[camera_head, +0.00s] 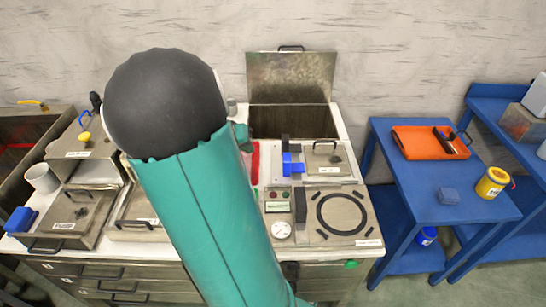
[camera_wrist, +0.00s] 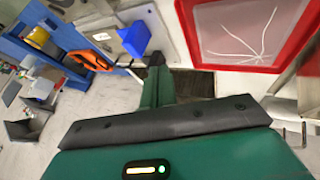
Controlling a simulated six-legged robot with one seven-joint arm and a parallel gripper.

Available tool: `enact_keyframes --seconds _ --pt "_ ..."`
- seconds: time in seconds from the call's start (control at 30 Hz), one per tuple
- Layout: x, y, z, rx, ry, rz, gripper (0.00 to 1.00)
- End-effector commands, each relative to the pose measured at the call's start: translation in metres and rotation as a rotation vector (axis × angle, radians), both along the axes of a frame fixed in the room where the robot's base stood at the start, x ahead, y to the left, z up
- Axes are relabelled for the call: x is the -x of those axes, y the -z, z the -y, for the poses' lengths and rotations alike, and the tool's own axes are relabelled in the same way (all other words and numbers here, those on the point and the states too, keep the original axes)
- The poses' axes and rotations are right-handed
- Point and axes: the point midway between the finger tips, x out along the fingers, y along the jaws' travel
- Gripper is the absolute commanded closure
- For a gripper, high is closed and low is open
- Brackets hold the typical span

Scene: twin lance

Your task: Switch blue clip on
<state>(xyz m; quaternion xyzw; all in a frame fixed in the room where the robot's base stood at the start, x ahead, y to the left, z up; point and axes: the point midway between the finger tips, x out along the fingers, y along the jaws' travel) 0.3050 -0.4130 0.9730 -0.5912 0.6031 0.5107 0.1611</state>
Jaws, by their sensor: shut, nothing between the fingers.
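The blue clip (camera_head: 291,165) sits on the worktop, beside a dark upright bar and left of a small steel lid with a handle. In the wrist view the blue clip (camera_wrist: 134,39) shows on a pale panel just above and left of my gripper's tip. My gripper (camera_wrist: 156,62) has green fingers with a dark tip, shut and empty. It looks close to the blue clip, but I cannot tell whether they touch. In the head view my green arm hides most of the gripper.
A red-framed panel (camera_wrist: 250,62) lies close right of the gripper in the wrist view. An open steel lid (camera_head: 291,77) stands behind the clip. A round hob plate (camera_head: 341,214) and gauge (camera_head: 281,230) are in front. A blue table (camera_head: 425,200) with an orange tray (camera_head: 415,145) stands right.

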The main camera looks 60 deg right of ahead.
Motion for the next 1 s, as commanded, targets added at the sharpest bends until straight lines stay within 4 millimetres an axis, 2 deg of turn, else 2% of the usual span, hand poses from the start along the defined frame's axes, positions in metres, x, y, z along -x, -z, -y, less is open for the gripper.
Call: enact_keyframes --seconds 0.3,0.43,0.57,0.93,1.0 --pt "0.000 0.001 0.000 0.000 0.000 0.000 1.00" --pt "0.002 0.007 0.004 -0.001 0.001 -0.003 1.00" --pt "0.008 0.023 0.014 -0.002 0.003 -0.005 1.00" --pt "0.026 0.081 0.055 -0.003 0.001 -0.004 1.00" --pt "0.036 0.080 0.060 -0.001 0.004 0.000 1.00"
